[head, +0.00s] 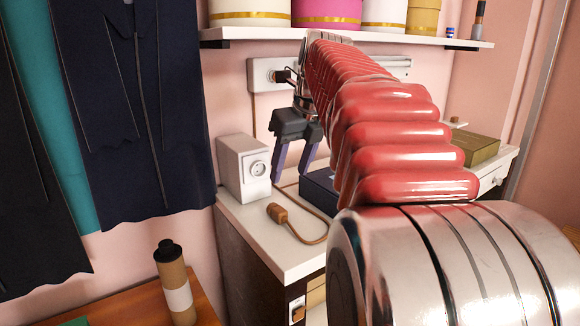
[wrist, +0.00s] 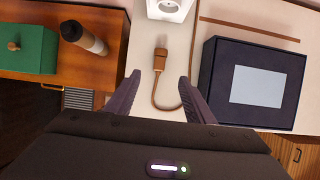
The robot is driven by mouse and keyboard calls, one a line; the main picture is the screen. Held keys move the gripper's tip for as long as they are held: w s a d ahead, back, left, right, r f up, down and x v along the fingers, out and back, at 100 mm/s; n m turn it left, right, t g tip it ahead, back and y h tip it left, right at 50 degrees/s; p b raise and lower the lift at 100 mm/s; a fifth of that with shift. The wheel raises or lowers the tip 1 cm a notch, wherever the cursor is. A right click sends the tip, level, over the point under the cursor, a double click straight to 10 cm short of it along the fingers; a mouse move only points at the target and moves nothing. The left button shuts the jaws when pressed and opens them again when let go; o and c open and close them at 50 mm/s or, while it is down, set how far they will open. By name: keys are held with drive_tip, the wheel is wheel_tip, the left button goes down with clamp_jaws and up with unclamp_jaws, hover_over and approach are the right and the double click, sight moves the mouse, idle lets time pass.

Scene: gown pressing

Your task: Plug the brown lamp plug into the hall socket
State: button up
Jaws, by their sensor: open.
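The brown lamp plug (head: 277,212) lies on the white counter, its brown cord curving to the right. It also shows in the wrist view (wrist: 160,58), just beyond and between my fingertips in the picture. My gripper (head: 294,174) is open and empty, pointing down above the counter behind the plug; it also shows in the wrist view (wrist: 160,77). A white box with a round socket (head: 258,169) stands on the counter left of my gripper, and its socket face shows at the top of the wrist view (wrist: 168,6). Whether this is the hall socket is not marked.
A wall strip (head: 372,66) has a dark plug in its left end. A dark box with a pale top panel (wrist: 257,85) lies right of the cord. A brown bottle (head: 177,283) stands on the wooden table at lower left. Dark garments hang at left.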

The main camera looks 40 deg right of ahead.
sight(278, 208)
drive_tip(key=x, duration=1.3)
drive_tip(key=shift+w+f, duration=0.1)
drive_tip(key=shift+f, duration=0.25)
drive_tip(key=shift+c, duration=0.2)
drive_tip(key=c, duration=1.1)
drive_tip(key=shift+r, duration=0.1)
drive_tip(key=shift+r, duration=0.1)
drive_tip(key=shift+r, duration=1.6)
